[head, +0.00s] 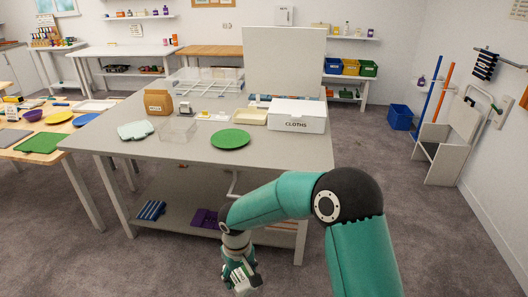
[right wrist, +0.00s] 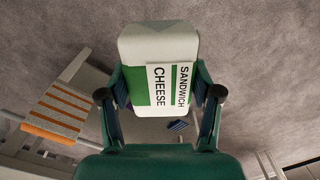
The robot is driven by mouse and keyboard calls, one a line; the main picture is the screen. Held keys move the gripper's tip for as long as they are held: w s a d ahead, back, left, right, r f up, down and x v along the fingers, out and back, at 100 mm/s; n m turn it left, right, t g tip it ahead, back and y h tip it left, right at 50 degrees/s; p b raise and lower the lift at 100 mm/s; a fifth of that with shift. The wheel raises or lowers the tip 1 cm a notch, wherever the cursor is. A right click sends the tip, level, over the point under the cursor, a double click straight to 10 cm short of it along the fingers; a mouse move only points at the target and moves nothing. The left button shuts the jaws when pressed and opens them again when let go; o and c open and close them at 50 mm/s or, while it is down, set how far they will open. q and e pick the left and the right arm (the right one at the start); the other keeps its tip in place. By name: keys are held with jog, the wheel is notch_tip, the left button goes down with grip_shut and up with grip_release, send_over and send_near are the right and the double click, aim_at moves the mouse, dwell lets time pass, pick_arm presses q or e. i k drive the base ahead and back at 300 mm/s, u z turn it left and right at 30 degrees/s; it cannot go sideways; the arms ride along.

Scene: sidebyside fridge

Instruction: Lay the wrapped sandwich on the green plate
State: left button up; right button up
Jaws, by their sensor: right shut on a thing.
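The wrapped sandwich (right wrist: 158,65) is a white pack with a green band and a label reading "CHEESE SANDWICH". My right gripper (right wrist: 160,95) is shut on it, with one finger at each side in the right wrist view. In the head view the right gripper (head: 240,278) hangs low in front of the grey table, below its top, and the sandwich shows only in part there. The green plate (head: 231,139) lies flat and empty near the table's front edge, above and beyond the gripper. My left gripper is not in view.
On the grey table (head: 190,150) stand a white box marked "CLOTHS" (head: 297,118), a brown paper bag (head: 158,102), a clear bin (head: 178,130) and a pale cloth (head: 135,130). A lower shelf (head: 180,220) holds a blue striped cloth.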

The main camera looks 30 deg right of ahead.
aim_at(230, 139)
jog(key=z, duration=0.4)
jog(key=i, duration=1.15)
jog(key=z, duration=0.05)
